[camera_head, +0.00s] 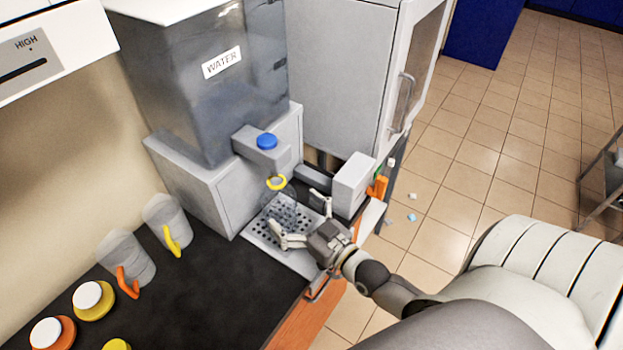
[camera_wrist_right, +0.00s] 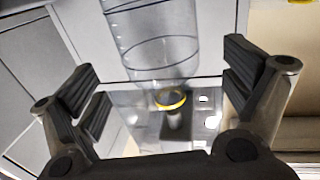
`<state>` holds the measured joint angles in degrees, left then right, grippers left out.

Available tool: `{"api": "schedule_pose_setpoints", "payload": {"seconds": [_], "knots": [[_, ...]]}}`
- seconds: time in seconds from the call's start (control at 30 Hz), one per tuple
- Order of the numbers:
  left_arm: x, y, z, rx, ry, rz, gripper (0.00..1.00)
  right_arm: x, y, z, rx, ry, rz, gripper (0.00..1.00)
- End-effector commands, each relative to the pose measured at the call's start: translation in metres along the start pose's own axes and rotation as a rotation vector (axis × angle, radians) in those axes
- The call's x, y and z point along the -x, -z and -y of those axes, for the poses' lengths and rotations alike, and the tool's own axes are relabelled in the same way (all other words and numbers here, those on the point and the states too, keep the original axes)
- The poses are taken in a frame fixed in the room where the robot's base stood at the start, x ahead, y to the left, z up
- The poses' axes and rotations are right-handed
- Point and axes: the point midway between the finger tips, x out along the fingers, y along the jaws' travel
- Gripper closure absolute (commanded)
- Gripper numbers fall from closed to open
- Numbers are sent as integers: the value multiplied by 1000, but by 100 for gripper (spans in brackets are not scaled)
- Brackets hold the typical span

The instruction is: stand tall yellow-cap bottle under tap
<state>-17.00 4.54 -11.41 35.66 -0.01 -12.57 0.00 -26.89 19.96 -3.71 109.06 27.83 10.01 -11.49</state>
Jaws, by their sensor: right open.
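A clear bottle (camera_head: 285,208) with a yellow ring at its neck (camera_head: 276,182) stands upright on the perforated drip tray (camera_head: 258,232), below the tap (camera_head: 260,156) with its blue knob. My right gripper (camera_head: 297,215) is open, with its fingers spread on either side of the bottle at the tray. In the right wrist view the bottle (camera_wrist_right: 150,45) appears between the open fingers, its yellow ring (camera_wrist_right: 171,103) low in the picture. I cannot tell whether either finger touches it. My left gripper is not in view.
The water tank (camera_head: 205,95) is behind the tap. A white box (camera_head: 353,185) is close to the right of my gripper. Two clear jugs (camera_head: 127,262) (camera_head: 166,222) and several capped containers (camera_head: 93,300) stand at the left. The dark counter (camera_head: 225,290) between is clear.

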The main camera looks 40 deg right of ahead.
Motion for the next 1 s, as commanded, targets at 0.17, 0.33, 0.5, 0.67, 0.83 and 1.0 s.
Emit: {"api": "schedule_pose_setpoints", "payload": {"seconds": [0.17,0.33,0.5,0.67,0.83,1.0], "knots": [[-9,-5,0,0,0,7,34,32,-2,0,0,1,1,4],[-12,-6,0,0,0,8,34,53,-2,0,0,1,1,4],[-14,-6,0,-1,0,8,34,61,0,0,0,1,0,4],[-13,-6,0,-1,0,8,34,62,1,0,0,0,-1,4],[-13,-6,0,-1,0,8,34,62,1,0,0,0,-1,4],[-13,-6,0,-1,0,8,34,62,0,0,0,0,-1,4]]}}
